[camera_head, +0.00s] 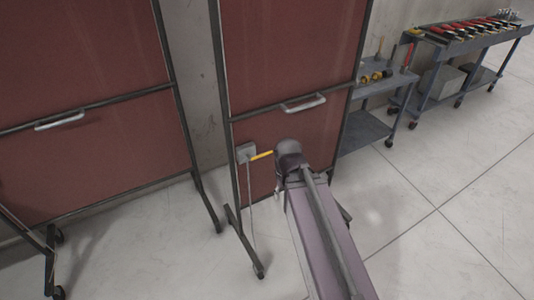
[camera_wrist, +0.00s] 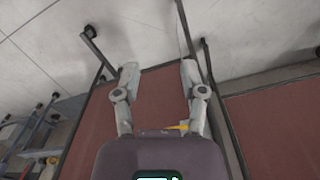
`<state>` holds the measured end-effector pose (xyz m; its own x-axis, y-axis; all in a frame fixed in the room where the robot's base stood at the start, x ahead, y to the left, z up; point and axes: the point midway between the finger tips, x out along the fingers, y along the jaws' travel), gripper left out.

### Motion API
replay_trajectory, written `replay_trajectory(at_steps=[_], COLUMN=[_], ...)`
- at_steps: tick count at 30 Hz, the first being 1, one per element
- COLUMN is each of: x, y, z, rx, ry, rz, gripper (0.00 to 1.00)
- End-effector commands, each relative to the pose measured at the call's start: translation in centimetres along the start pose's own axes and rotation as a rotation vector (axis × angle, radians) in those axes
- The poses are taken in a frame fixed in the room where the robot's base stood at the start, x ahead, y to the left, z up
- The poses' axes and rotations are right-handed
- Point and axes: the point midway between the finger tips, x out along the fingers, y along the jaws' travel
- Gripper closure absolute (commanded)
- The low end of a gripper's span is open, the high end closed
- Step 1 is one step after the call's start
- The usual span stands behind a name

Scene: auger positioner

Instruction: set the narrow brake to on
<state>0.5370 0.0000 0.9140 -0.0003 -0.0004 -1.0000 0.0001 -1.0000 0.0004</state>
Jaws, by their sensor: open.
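A small grey box (camera_head: 247,152) with a yellow lever (camera_head: 263,155) is mounted on the left frame post of the right-hand red panel (camera_head: 290,55). The lever sticks out to the right, roughly level, towards my wrist; a thin rod or cord hangs below the box. In the wrist view the yellow lever (camera_wrist: 179,127) shows low, by the base of the right finger. My gripper (camera_wrist: 159,69) is open, its two fingers spread before the red panel and nothing seen held. I cannot tell whether it touches the lever.
Another red panel (camera_head: 80,50) on a wheeled frame stands to the left. A small grey cart (camera_head: 365,125) and a longer tool cart (camera_head: 450,75) stand at the right by the wall. The floor at the lower right is clear.

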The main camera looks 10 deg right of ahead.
Motion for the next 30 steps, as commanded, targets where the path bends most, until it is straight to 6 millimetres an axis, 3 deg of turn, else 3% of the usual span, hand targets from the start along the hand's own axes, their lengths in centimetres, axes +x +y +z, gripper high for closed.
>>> replay_trajectory(at_steps=[8, 14, 30], x=[0.2, 1.8, 8.9], y=[0.0, -0.7, -2.2], z=[-0.1, -1.1, -8.2], rx=[0.001, 0.008, 0.090], ry=[0.000, 0.002, 0.062], rz=[-0.007, -0.068, -0.545], gripper=[0.46, 0.46, 0.46])
